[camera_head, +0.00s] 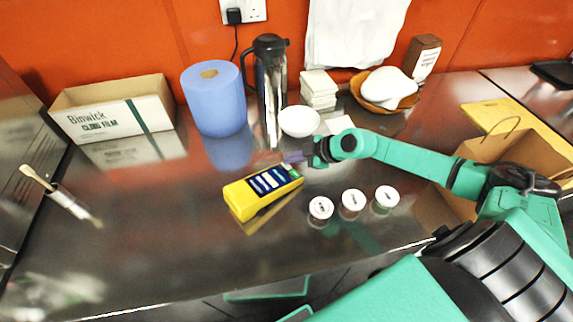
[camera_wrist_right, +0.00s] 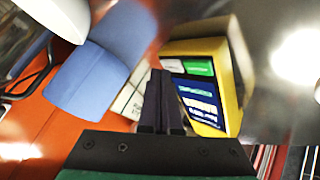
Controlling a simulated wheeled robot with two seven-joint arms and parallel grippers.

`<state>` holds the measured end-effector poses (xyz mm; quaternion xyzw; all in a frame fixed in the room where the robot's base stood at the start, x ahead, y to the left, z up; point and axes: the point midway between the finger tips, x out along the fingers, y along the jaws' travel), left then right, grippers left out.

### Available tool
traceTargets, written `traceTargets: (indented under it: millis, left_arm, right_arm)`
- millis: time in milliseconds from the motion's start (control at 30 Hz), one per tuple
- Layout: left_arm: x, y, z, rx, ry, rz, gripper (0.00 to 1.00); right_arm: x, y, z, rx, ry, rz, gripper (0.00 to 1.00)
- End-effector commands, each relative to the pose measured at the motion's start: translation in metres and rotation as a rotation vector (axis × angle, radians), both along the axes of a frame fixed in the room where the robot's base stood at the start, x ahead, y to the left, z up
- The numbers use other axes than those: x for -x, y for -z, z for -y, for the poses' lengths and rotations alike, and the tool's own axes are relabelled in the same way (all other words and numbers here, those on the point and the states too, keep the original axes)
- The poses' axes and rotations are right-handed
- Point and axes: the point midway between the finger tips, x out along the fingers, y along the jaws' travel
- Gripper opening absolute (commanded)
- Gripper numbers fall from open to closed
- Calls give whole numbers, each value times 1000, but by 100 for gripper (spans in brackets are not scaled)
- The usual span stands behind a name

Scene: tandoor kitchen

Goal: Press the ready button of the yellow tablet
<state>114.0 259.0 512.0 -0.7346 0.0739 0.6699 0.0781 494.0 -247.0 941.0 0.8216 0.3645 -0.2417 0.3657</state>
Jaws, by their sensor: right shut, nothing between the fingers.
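The yellow tablet (camera_head: 262,190) lies tilted on the steel counter in the head view, its dark screen with several text rows facing up. In the right wrist view the tablet (camera_wrist_right: 236,75) shows at the right, with a green button (camera_wrist_right: 200,67) at the edge of its screen and blue panels beside it. My right gripper (camera_head: 296,156) is shut and empty, just beyond the tablet's right end. In the wrist view its closed fingers (camera_wrist_right: 160,92) are left of the green button; I cannot tell whether they touch the tablet. My left gripper is not in view.
Several white-lidded jars (camera_head: 352,203) stand right of the tablet. Behind are a blue paper roll (camera_head: 214,98), a steel flask (camera_head: 270,75), a white bowl (camera_head: 299,121) and a cling film box (camera_head: 112,112). A brush (camera_head: 70,203) lies left. The counter's front left is clear.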

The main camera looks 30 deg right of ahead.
Motion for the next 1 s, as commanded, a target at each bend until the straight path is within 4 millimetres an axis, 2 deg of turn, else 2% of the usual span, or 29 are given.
traceTargets:
  millis: [1000]
  left_arm:
    - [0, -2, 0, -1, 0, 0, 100]
  right_arm:
    - [1, 7, -1, 1, -1, -2, 0]
